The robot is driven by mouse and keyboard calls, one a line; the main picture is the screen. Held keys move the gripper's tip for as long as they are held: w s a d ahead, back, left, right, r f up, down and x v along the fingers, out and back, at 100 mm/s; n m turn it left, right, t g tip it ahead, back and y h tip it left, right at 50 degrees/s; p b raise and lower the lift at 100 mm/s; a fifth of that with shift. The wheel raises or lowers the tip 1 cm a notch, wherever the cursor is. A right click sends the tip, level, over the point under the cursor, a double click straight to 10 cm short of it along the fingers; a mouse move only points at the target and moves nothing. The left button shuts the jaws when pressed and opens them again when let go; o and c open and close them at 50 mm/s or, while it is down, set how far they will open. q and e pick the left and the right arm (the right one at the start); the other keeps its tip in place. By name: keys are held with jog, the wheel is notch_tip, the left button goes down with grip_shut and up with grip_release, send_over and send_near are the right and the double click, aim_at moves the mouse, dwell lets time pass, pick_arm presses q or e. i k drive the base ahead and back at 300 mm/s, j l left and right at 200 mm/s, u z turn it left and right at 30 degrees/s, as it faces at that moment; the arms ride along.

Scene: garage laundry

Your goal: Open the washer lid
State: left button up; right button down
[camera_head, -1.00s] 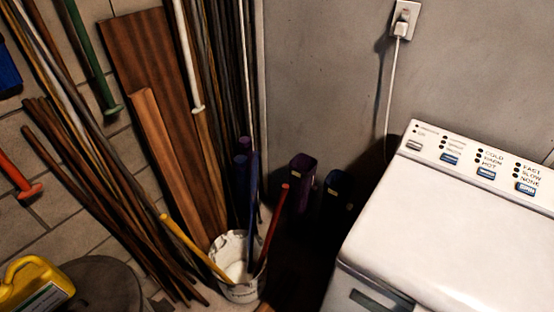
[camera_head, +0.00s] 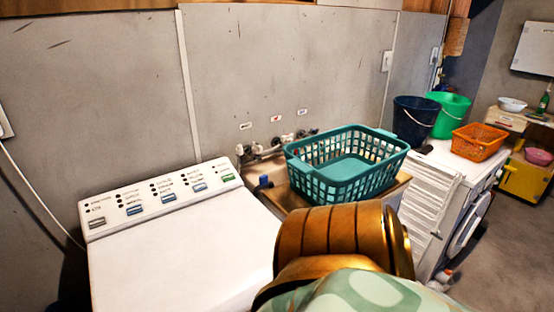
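The white washer (camera_head: 180,245) stands at the lower left in the head view. Its raised control panel (camera_head: 160,200) with several buttons runs along the back. The lid (camera_head: 195,262) is a flat white top and looks shut. The front of the washer is below the picture edge. Neither my left nor my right gripper is in view. A gold, ribbed part of my own body at the bottom centre covers the area right of the washer.
A teal laundry basket (camera_head: 345,180) sits over a sink (camera_head: 262,172) right of the washer. Dark blue (camera_head: 414,122) and green (camera_head: 448,113) buckets and an orange basket (camera_head: 479,141) stand on a white machine (camera_head: 468,180) farther right. Open floor (camera_head: 505,245) lies at the right.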

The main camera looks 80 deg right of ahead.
aim_at(216, 254)
jog(key=z, duration=2.1)
